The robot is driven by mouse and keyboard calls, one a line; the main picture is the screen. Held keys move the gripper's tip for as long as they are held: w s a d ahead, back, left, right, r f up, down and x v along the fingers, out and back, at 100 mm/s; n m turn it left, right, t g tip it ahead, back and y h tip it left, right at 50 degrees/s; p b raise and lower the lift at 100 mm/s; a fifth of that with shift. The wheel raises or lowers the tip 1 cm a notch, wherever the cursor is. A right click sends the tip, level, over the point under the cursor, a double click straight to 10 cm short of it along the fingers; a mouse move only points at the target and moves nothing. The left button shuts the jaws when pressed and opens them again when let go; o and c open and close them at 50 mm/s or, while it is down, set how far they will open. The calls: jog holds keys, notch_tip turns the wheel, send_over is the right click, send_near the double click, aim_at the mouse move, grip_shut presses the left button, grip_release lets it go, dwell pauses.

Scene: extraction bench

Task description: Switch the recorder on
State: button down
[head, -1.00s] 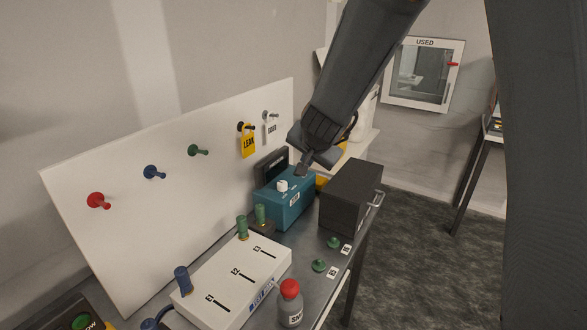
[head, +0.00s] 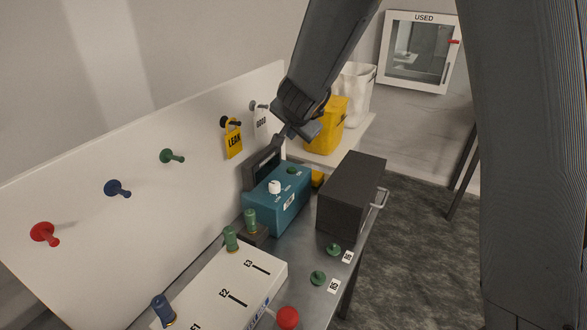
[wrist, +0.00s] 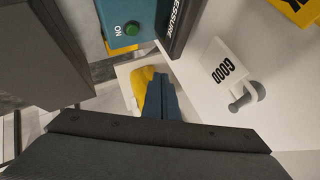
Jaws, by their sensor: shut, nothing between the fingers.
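No label reading "recorder" is legible. A teal box (head: 277,203) with a white knob (head: 274,187) and a green button (head: 292,170) stands on the bench. In the wrist view the green button (wrist: 131,28) is marked ON, on the teal top (wrist: 118,14). A dark upright panel (head: 262,163) stands behind the box; its lettering, partly cut off, ends in "ESSURE" in the wrist view (wrist: 183,22). My gripper (head: 286,134) is shut and empty, above and behind the teal box, apart from the button. Its fingers (wrist: 163,98) also show in the wrist view.
A black box (head: 350,192) with a handle stands right of the teal box. A white board with coloured pegs, a yellow LEAK tag (head: 233,140) and a white GOOD tag (head: 261,123) rises behind. A yellow bin (head: 327,124) is beyond my gripper. A white labelled block (head: 228,287) lies in front.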

aim_at(292, 170)
jog(key=shift+f+b, duration=4.45)
jog(key=shift+b, duration=0.5)
jog(key=shift+f, duration=0.15)
jog(key=shift+f+b, duration=0.25)
jog(key=shift+b, duration=0.05)
jog(key=shift+f+b, duration=0.35)
jog(key=shift+f, duration=0.05)
jog(key=shift+r, duration=0.2)
jog(key=shift+r+p, duration=0.65)
jog(key=shift+p, duration=0.4)
jog(key=shift+r, duration=0.15)
